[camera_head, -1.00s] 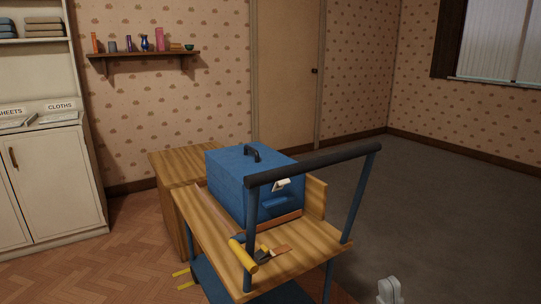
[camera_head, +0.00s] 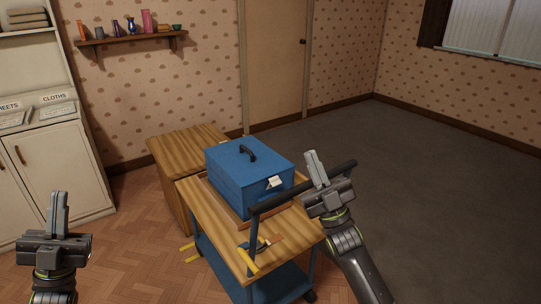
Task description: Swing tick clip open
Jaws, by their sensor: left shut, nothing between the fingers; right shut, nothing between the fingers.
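A blue box (camera_head: 235,178) with a black handle on its lid stands on a wooden-topped trolley (camera_head: 207,218). A small pale clip (camera_head: 274,182) sits on the box's front face, near the lid's edge; whether it is fastened is too small to tell. My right gripper (camera_head: 313,156) is shut and empty, to the right of the box and the clip, in front of the trolley's push bar, touching nothing that I can make out. My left gripper (camera_head: 58,198) is shut and empty at the lower left, over the floor and well away from the trolley.
The trolley's dark push bar (camera_head: 285,196) crosses before the box's front right. Yellow-handled tools (camera_head: 249,260) lie on the trolley's near end. A wooden cabinet (camera_head: 186,140) stands behind it. A white cupboard (camera_head: 60,170) is at left. The grey floor at right is clear.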

